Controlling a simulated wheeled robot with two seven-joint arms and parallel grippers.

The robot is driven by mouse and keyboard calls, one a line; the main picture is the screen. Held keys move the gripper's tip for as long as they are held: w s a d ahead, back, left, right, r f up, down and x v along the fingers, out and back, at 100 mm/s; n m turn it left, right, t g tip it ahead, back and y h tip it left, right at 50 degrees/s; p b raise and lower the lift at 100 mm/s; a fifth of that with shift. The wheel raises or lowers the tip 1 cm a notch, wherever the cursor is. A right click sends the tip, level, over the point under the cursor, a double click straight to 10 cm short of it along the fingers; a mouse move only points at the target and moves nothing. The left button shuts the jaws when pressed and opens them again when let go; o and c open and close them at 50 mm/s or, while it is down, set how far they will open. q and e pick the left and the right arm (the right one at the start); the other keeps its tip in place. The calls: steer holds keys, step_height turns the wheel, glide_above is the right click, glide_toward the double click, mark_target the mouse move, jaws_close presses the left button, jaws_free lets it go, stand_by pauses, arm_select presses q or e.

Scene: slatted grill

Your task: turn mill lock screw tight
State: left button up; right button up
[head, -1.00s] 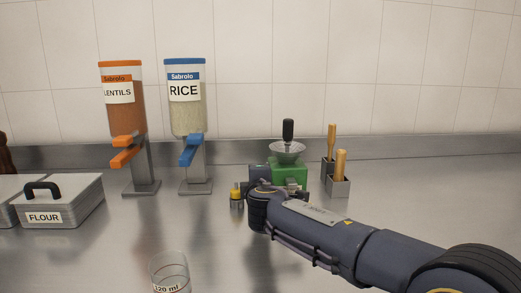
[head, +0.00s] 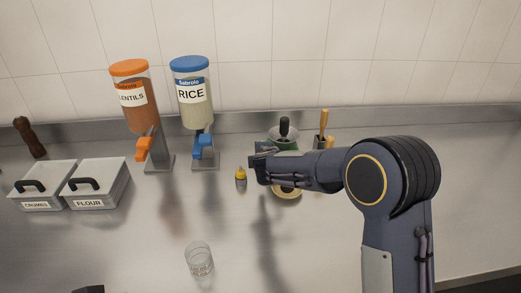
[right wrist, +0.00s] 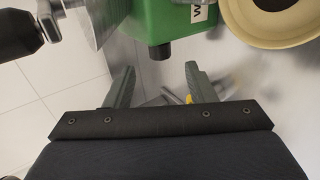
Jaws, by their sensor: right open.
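The mill is mostly hidden behind my right arm in the head view, where its metal hopper (head: 273,134) and black-knobbed handle (head: 284,127) show. In the right wrist view, its green body (right wrist: 168,18) is at the top. A short black knob (right wrist: 160,51), likely the lock screw, sticks out of the body's lower edge. My right gripper (right wrist: 158,72) is open and empty. The knob lies just beyond its fingertips, about midway between them, with no visible contact. My left gripper is not recognisable in either view.
A beige bowl (right wrist: 270,22) is right of the mill in the wrist view. A yellow-topped bottle (head: 241,174) stands left of my right gripper. The rice dispenser (head: 195,95), lentil dispenser (head: 136,100), flour box (head: 98,186) and glass (head: 199,259) are farther left. The front counter is largely clear.

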steer(key=p+x, duration=0.1)
steer(key=x, duration=0.5)
steer(key=shift+w+f+p, duration=0.1)
steer(key=shift+w+p, duration=0.1)
steer(key=shift+p, duration=0.2)
steer(key=c, duration=1)
steer(key=t+b, duration=0.2)
steer(key=b, duration=1.4)
steer(key=f+t+b, duration=0.1)
steer(key=t+b, duration=0.2)
steer(key=b, duration=1.3)
steer(key=shift+s+f+b, duration=0.2)
steer(key=shift+b, duration=0.15)
steer(key=shift+r+t+b, duration=0.2)
steer(key=shift+t+b, duration=0.1)
steer(key=shift+b, duration=0.15)
steer(key=shift+r, duration=0.1)
